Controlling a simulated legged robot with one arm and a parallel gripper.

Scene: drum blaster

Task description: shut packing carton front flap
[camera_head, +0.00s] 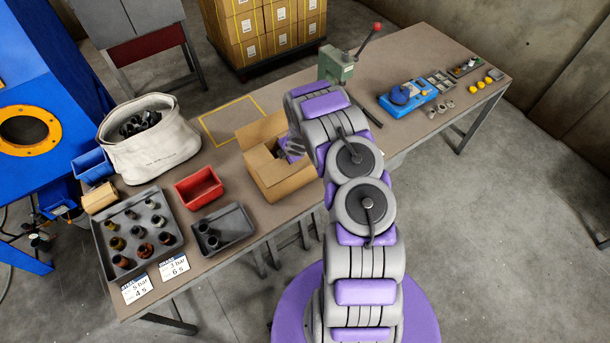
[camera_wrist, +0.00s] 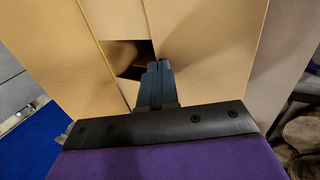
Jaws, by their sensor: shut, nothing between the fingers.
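The packing carton (camera_head: 290,186) is a brown cardboard box standing on the workbench, left of my arm. Its top is partly open, with a dark gap between the flaps and a raised flap at the back left. My gripper (camera_head: 284,153) is at the carton's top, partly hidden by my arm. In the wrist view my gripper (camera_wrist: 158,72) has its two dark fingers together and empty, pointing at cardboard panels (camera_wrist: 205,50) beside a dark opening. I cannot tell whether the fingers touch the cardboard, or which panel is the front flap.
A green press (camera_head: 335,66) stands behind; a blue tool (camera_head: 408,95) lies right.

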